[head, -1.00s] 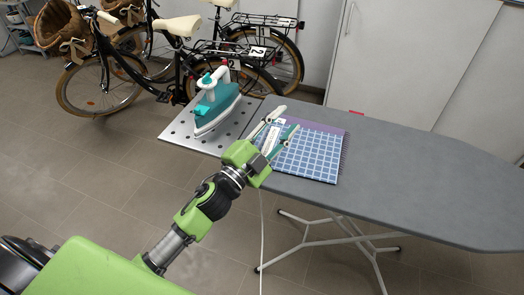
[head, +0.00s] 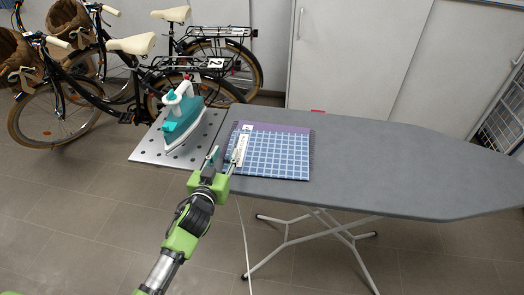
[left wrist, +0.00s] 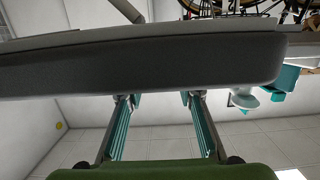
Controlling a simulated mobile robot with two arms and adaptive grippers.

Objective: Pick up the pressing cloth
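The pressing cloth (head: 275,155), blue with a white grid and a purple band along its far side, lies flat on the left part of the grey ironing board (head: 390,165). A pale label strip shows near its left edge. My left gripper (head: 226,153) is open, its two fingers apart at the cloth's left front corner. One finger overlaps the cloth's left edge in the head view; I cannot tell whether it touches. In the left wrist view, the open fingers (left wrist: 158,98) point at the board's dark edge (left wrist: 150,65), with nothing visible between them. The cloth is not discernible there.
A teal and white iron (head: 182,115) stands on the perforated metal rest (head: 150,148) left of the cloth, close to my left gripper. A white cord (head: 244,235) hangs down in front of the board. Bicycles (head: 130,75) stand behind. The board's right side is clear.

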